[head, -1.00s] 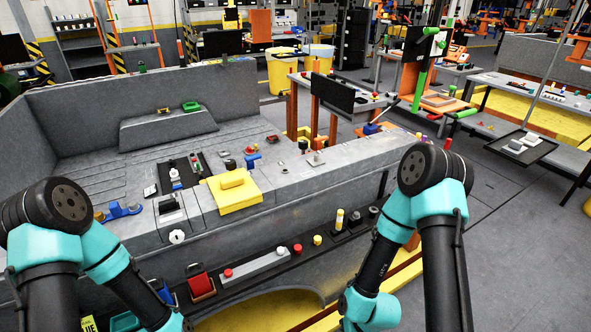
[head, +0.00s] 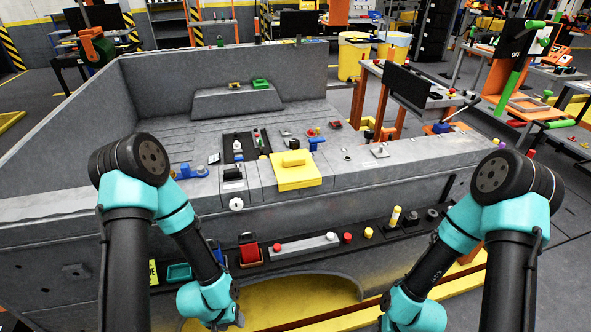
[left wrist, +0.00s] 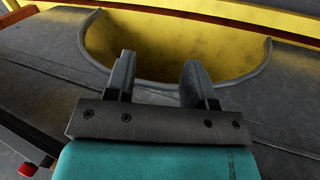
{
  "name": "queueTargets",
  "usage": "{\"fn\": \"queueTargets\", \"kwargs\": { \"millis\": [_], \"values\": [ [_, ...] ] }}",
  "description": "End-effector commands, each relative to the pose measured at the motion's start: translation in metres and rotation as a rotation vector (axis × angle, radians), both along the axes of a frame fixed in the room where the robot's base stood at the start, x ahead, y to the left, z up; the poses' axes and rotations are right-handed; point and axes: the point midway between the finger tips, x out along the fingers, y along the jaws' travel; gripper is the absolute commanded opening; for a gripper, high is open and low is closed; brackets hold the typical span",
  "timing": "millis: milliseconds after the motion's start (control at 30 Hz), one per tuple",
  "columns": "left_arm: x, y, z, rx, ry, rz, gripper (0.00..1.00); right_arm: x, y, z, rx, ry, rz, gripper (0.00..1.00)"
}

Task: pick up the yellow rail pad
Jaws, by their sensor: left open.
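The yellow rail pad (head: 297,175), a flat yellow block with a raised grip on top, lies on the near top rail of the grey truck bed (head: 130,209) in the head view. My left gripper (head: 238,318) is low at the bottom of the head view, in front of the bed's side and well below the pad. In the left wrist view my left gripper (left wrist: 158,82) is open and empty, its two fingers apart before the grey side panel and yellow wheel arch (left wrist: 165,45). The pad does not show there. My right gripper is below the head frame; only its arm shows.
A dark ledge along the bed's side carries a red block (head: 249,252), a grey bar (head: 304,245) and a yellow cylinder (head: 395,217).

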Motion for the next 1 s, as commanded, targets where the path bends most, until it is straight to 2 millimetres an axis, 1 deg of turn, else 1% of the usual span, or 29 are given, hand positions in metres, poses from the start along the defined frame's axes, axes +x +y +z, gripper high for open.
{"fn": "queueTargets", "kwargs": {
  "millis": [33, 67, 100, 300, 467, 567, 700, 800, 1000],
  "values": [
    [0.000, 0.000, 0.000, 0.000, 0.000, 0.000, 0.54, 0.000, 0.000, 0.000, 0.000, 0.000, 0.000, 0.43],
    [0.000, 0.000, 0.000, 0.000, 0.000, 0.000, 0.57, 0.000, 0.000, 0.000, 0.000, 0.000, 0.000, 0.43],
    [0.000, 0.000, 0.000, 0.000, 0.000, 0.000, 0.57, 0.000, 0.000, 0.000, 0.000, 0.000, 0.000, 0.43],
    [0.000, 0.000, 0.000, 0.000, -0.001, -0.002, 0.57, 0.000, 0.000, 0.000, 0.000, 0.000, 0.000, 0.43],
    [0.010, -0.009, 0.009, 0.001, -0.021, -0.055, 0.57, 0.000, 0.000, 0.000, 0.000, 0.000, 0.000, 0.43],
    [0.024, -0.023, 0.023, 0.003, -0.051, -0.141, 0.57, 0.000, 0.000, 0.000, 0.000, 0.000, 0.000, 0.43],
    [0.046, -0.052, 0.051, 0.007, -0.110, -0.309, 0.57, 0.000, 0.000, 0.000, 0.000, 0.000, 0.000, 0.43],
    [0.058, -0.073, 0.072, 0.011, -0.148, -0.427, 0.57, 0.000, 0.000, 0.000, 0.000, 0.000, 0.000, 0.43],
    [0.075, -0.109, 0.109, 0.019, -0.217, -0.616, 0.57, 0.000, 0.000, 0.000, 0.000, 0.000, 0.000, 0.43]
  ]
}}
